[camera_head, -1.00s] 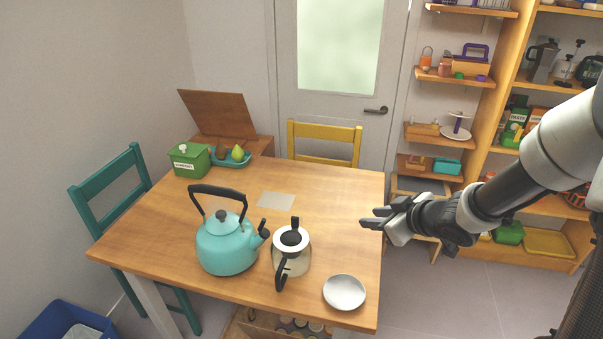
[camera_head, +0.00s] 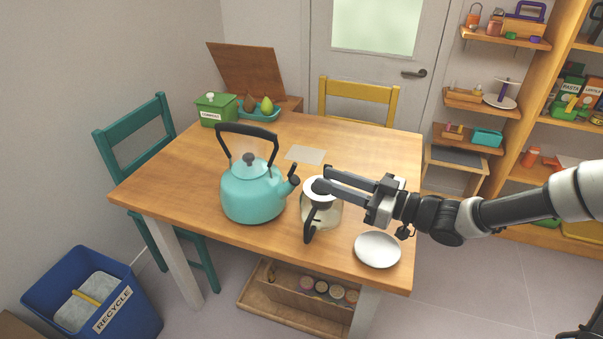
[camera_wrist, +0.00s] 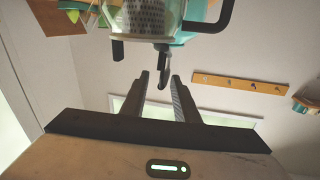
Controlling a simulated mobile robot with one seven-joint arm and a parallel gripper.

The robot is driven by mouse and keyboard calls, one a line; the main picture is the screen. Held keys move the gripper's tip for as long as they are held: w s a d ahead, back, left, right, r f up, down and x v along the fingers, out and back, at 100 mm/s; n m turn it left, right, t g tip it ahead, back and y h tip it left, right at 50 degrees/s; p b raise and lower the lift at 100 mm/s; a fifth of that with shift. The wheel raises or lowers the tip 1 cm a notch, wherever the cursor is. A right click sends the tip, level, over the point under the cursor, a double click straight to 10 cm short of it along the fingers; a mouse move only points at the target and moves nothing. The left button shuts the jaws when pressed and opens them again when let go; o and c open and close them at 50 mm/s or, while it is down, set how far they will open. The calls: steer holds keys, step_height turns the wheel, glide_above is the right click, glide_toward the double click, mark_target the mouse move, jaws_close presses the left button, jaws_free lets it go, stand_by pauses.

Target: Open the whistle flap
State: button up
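A turquoise kettle (camera_head: 252,192) with a black handle and lid knob stands upright on the table, its spout pointing right. The black whistle flap (camera_head: 293,175) sits at the spout tip and looks closed. My gripper (camera_head: 320,178) is open, its two dark fingers pointing left, just right of the flap and apparently apart from it. The fingers overlap the teapot's lid in the head view. In the wrist view my gripper (camera_wrist: 162,82) is open with nothing clasped; a small black part hangs near the fingertips, and I cannot tell whether it is the flap.
A glass teapot (camera_head: 326,213) with a black handle stands close right of the kettle, under my fingers. A white bowl (camera_head: 377,250) is near the table's front right edge. A green box (camera_head: 216,110) and a fruit tray (camera_head: 257,114) are at the back left.

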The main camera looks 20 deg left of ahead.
mark_target(293, 172)
steer(key=b+x, duration=0.1)
steer(key=x, duration=0.7)
steer(key=shift+a, duration=0.1)
steer(key=shift+c, duration=0.3)
jaws_close()
